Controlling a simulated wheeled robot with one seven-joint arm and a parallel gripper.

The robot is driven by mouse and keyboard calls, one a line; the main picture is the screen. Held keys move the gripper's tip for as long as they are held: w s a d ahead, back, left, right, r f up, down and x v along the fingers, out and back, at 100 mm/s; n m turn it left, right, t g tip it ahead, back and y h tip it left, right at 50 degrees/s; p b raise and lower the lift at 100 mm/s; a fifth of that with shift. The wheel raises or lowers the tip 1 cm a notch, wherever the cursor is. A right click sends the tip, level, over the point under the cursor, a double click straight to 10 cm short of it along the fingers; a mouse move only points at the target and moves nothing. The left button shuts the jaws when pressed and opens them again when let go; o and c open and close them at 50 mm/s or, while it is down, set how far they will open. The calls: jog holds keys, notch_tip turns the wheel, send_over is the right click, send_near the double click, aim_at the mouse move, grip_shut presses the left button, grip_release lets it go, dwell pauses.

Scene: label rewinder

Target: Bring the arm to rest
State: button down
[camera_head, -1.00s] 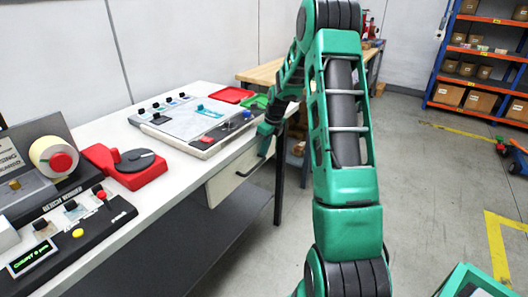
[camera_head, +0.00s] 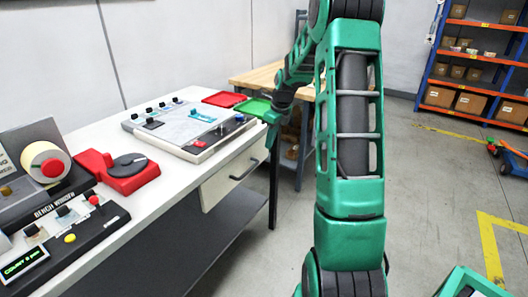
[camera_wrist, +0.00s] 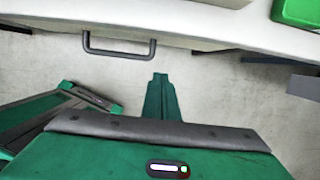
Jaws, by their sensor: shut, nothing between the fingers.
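My green arm reaches away from the camera in the head view, and its forearm curves down to my gripper (camera_head: 271,134). My gripper is at the front edge of the bench, close to the green tray. In the wrist view my gripper (camera_wrist: 160,78) is shut and empty, with open floor behind its fingers. A drawer (camera_head: 232,172) with a dark handle (camera_head: 243,171) is under the bench, left of and below my gripper. The handle also shows in the wrist view (camera_wrist: 118,53), apart from the fingers. The drawer looks shut.
The white bench (camera_head: 196,172) holds a control panel (camera_head: 190,128), a red tray (camera_head: 225,99), a green tray (camera_head: 254,107), a red dial unit (camera_head: 118,172) and a label winder (camera_head: 45,163). A wooden table (camera_head: 259,76) stands behind.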

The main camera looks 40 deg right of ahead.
jog(key=s+a+r+n+g, duration=0.1)
jog(key=s+a+r+n, duration=0.2)
jog(key=s+n, duration=0.3)
jog(key=s+a+r+n+h, duration=0.1)
jog(key=s+a+r+n, duration=0.25)
jog(key=s, duration=0.35)
jog(key=s+a+r+n+g, duration=0.1)
jog(key=s+a+r+n, duration=0.25)
jog(key=s, duration=0.35)
jog(key=s+a+f+n, duration=0.1)
jog(key=s+a+n, duration=0.2)
jog(key=s+n, duration=0.3)
jog(key=s+a+f+n, duration=0.1)
jog(key=s+a+n, duration=0.3)
jog(key=s, duration=0.7)
jog(key=n, duration=0.2)
jog(key=shift+s+a+f+n, duration=0.25)
jog(key=shift+s+f+n, duration=0.05)
jog(key=shift+n, duration=0.1)
jog(key=shift+w+f+g, duration=0.25)
jog(key=shift+w+g, duration=0.05)
jog(key=shift+w, duration=0.35)
